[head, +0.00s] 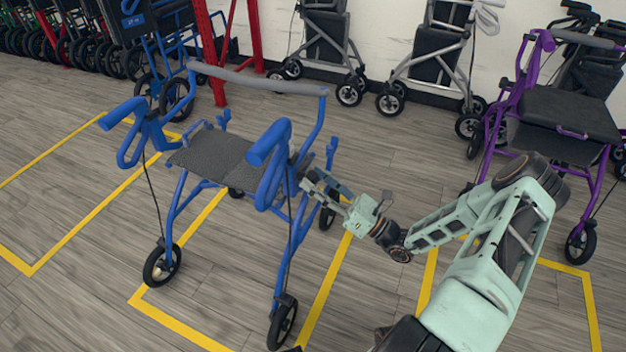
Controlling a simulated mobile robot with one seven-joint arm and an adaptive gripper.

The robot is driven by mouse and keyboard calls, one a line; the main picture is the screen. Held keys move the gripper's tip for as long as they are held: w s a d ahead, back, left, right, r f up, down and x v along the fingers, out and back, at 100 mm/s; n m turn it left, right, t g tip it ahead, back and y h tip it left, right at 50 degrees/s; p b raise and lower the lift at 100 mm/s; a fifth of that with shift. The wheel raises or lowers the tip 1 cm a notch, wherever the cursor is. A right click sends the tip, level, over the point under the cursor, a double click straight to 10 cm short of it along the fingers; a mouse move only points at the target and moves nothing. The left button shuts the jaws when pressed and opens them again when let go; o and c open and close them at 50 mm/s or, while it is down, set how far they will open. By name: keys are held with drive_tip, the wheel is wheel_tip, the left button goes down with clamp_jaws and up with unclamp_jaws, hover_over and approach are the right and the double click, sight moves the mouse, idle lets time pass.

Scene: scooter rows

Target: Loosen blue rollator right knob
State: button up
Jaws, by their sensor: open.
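The blue rollator (178,206) stands upright and unfolded on the wood-look floor in the head view, left of centre. It has a dark seat (215,155), blue handles and a grey backrest bar (258,82). My gripper (308,182) is open beside the rollator's frame on the picture's right side, just below and right of the near handle (268,150). Its fingers point left toward the blue upright tubes there. I cannot tell whether they touch the frame. The knob cannot be made out; it is too small or hidden by the handle and fingers.
A purple rollator (560,118) stands at the right, behind my arm. Grey walkers (330,45) line the back wall, and a red post frame (207,50) stands behind the blue rollator. Yellow floor lines (75,225) mark bays. Open floor lies at the lower left.

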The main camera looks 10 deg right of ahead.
drive_tip(key=shift+w+a+r, duration=0.25)
drive_tip(key=shift+w+a, duration=0.1)
drive_tip(key=shift+a, duration=0.1)
drive_tip(key=c, duration=1.2)
drive_tip(key=shift+o, duration=0.2)
